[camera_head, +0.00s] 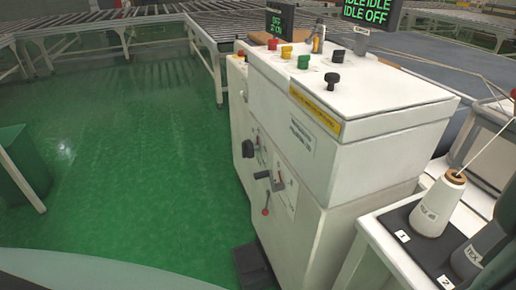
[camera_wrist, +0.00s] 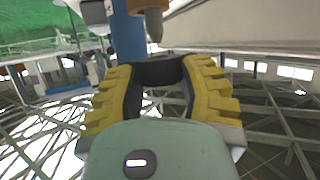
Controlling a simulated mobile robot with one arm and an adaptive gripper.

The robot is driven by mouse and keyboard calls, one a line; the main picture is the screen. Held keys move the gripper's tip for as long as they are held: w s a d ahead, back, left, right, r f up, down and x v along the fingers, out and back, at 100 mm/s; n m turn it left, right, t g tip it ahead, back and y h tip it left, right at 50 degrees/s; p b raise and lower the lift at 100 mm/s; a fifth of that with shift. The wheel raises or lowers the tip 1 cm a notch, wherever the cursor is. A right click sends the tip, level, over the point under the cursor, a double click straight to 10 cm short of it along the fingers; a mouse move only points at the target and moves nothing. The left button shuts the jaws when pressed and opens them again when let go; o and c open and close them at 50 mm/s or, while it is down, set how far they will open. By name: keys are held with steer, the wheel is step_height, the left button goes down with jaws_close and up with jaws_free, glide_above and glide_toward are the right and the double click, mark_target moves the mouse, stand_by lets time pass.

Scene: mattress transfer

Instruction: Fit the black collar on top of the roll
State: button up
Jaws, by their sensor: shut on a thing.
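A white cone-shaped roll (camera_head: 438,205) with a brown top and a dark label stands upright at the mark 1, at the right in the head view. A thread runs up from its top.
The rolls stand on a dark mat on a white stand (camera_head: 375,222). A white machine cabinet (camera_head: 345,105) with knobs and levers stands left of it. Green floor (camera_head: 130,150) is open at the left. Roller conveyors (camera_head: 100,22) run along the back.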

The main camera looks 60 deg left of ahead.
steer(key=shift+f+b, duration=1.8)
steer(key=shift+b, duration=0.2)
steer(key=o, duration=1.2)
steer(key=shift+v, duration=1.55)
steer(key=shift+w+a, duration=0.1)
steer(key=shift+a, duration=0.9)
steer(key=shift+s+a, duration=0.2)
steer(key=shift+a, duration=0.45)
steer(key=shift+s+a, duration=0.2)
steer(key=shift+a, duration=1.25)
steer(key=shift+s+a, duration=0.25)
steer(key=shift+a, duration=1.15)
steer(key=shift+s+a, duration=0.2)
steer(key=shift+a, duration=1.25)
